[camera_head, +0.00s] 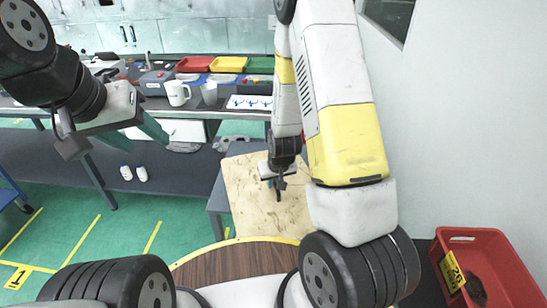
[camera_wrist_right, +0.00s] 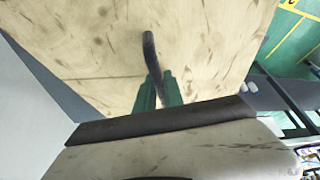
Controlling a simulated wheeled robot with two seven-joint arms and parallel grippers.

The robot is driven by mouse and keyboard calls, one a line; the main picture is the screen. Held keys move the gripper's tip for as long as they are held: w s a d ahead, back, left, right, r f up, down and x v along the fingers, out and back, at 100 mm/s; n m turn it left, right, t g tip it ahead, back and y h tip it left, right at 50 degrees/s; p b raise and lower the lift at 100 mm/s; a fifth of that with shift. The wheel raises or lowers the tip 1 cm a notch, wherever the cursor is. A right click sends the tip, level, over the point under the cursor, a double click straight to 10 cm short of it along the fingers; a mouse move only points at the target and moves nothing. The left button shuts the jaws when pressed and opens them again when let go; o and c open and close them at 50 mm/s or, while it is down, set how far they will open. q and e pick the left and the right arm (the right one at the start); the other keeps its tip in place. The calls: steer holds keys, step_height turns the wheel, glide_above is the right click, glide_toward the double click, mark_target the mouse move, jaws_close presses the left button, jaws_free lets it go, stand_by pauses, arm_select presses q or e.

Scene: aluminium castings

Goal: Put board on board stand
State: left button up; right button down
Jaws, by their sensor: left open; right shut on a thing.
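The board (camera_head: 240,188) is a light wooden panel with dark scuffs in the middle of the head view. It fills much of the right wrist view (camera_wrist_right: 90,45). A dark curved handle (camera_wrist_right: 149,48) stands out from its face. My right gripper (camera_head: 278,186) is at the board; in the right wrist view its green fingers (camera_wrist_right: 158,90) are shut around the handle. My left gripper (camera_head: 152,130) is open and empty, raised at the upper left, away from the board. I cannot make out a board stand for certain.
A dark workbench (camera_head: 225,112) behind holds a white mug (camera_head: 177,93) and red, yellow and green bins. A red crate (camera_head: 505,270) is at the lower right by the white wall. Green floor with yellow lines lies open at the left. A round wooden top (camera_head: 235,262) is in front.

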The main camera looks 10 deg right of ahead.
steer(key=shift+w+f, duration=0.2)
steer(key=shift+f, duration=0.25)
steer(key=w+d, duration=0.2)
steer(key=w, duration=0.2)
steer(key=w+d+f, duration=0.1)
steer(key=w+d, duration=0.1)
steer(key=w, duration=0.3)
steer(key=w+d, duration=0.1)
steer(key=w, duration=0.3)
steer(key=shift+w+d+f, duration=0.2)
steer(key=shift+w+d, duration=0.1)
steer(key=shift+d, duration=0.1)
steer(key=shift+s+d+x, duration=0.1)
steer(key=shift+s+x, duration=0.05)
steer(key=shift+x, duration=0.7)
steer(key=shift+s+d+x, duration=0.1)
steer(key=shift+s+x, duration=0.1)
steer(key=shift+x, duration=0.7)
steer(key=shift+f, duration=0.25)
steer(key=c, duration=1.5)
jaws_free()
steer(key=shift+o, duration=0.2)
